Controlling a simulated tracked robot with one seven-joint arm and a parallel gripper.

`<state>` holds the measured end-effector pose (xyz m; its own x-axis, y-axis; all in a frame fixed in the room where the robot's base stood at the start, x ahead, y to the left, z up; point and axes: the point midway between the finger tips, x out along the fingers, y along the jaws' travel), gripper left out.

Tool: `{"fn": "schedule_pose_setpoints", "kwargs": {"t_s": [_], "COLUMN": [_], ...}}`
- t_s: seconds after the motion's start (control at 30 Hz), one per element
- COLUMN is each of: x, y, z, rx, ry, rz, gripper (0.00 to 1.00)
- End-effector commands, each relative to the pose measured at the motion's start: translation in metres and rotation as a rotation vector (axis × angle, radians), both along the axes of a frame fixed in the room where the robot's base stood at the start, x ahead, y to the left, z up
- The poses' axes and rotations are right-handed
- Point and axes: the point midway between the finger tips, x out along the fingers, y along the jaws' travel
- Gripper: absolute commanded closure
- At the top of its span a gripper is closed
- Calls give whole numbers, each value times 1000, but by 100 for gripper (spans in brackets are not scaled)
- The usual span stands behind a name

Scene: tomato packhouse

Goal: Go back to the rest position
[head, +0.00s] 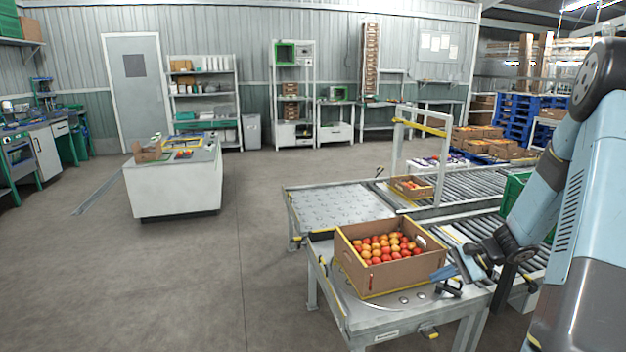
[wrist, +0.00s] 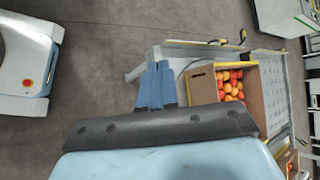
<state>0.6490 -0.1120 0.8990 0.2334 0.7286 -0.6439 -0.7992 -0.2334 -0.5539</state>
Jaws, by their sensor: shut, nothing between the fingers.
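My gripper (head: 438,273) is at the right side of the head view, beside the right end of an open cardboard box (head: 405,275) full of red and orange tomatoes (head: 385,247). Its blue fingers are together and hold nothing. In the wrist view the shut gripper (wrist: 157,66) points away from the camera, and the box (wrist: 202,88) lies to its right. I cannot tell from these views whether the fingers touch the box.
The box stands on a metal table (head: 395,318) at the end of a roller conveyor (head: 470,235). A smaller box (head: 412,192) sits behind it by a metal frame (head: 395,150). A green crate (head: 515,190) is near my arm. A white counter (head: 175,190) stands left, with open floor between.

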Motion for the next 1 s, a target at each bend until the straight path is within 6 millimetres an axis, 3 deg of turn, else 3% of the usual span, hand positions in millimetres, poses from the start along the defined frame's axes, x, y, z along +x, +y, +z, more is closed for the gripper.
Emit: {"fn": "schedule_pose_setpoints", "kwargs": {"t_s": [0.1,0.5,1.0], "x": [-10,-54,-129], "y": [17,64,103], "z": [29,109,192], "rx": [-82,-343,-665], "ry": [-27,-119,-277], "rz": [86,331,570], "gripper": [100,100,100]}}
